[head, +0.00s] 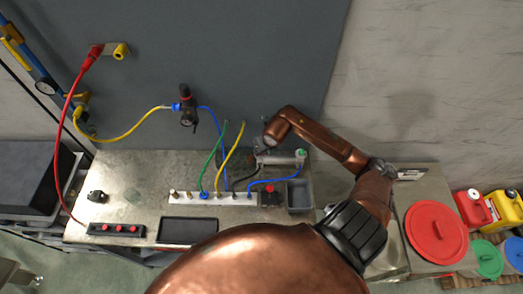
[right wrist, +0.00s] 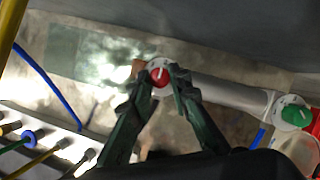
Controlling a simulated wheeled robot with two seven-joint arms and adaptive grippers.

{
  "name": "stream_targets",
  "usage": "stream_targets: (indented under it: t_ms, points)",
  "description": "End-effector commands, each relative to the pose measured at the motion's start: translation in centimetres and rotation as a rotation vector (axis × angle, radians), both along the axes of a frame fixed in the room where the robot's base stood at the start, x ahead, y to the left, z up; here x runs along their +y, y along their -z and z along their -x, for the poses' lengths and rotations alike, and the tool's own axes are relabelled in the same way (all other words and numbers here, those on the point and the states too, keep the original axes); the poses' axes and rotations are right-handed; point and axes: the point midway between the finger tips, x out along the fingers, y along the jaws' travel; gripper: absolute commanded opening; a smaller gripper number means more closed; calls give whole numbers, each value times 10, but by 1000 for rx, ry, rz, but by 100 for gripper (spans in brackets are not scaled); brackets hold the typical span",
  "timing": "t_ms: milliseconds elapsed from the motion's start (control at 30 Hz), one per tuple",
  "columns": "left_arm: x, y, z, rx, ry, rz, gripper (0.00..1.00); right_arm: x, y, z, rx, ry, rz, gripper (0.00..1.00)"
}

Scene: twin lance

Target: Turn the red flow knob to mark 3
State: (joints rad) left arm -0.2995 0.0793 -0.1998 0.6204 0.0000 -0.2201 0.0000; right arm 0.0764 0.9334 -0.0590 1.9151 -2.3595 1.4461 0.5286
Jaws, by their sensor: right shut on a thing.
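The red flow knob (right wrist: 159,76) sits on a round white dial at the left end of a grey cylinder (right wrist: 228,92) in the right wrist view. A pale pointer line on it points roughly up; the dial marks are too small to read. My right gripper (right wrist: 162,82) has one dark finger on each side of the knob, shut on it. In the head view my right wrist (head: 277,130) hangs over the cylinder's left end and hides the red knob. My left gripper is not in view.
A green knob (right wrist: 295,114) is at the cylinder's other end. A white strip (head: 210,198) with several coloured hoses stands on the metal bench in front. A grey bin (head: 300,195) stands at the right. A black tray (head: 188,230) lies near the front edge.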

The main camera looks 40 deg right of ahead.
Motion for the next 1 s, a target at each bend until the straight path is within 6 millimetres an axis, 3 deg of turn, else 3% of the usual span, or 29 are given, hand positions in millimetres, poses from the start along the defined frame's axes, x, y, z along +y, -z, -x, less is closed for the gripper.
stream_targets:
  t_ms: [567, 600, 800, 1000]
  points:
    - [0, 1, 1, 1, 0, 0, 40, 0, 0, 0, 0, 34, 0, 0]
    - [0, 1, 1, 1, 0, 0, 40, 0, 0, 0, 1, 33, 0, 20]
    - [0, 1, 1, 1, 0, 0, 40, 0, 0, 0, 1, 33, 0, 34]
    - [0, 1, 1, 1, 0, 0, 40, 0, 0, 0, 1, 33, 0, 35]
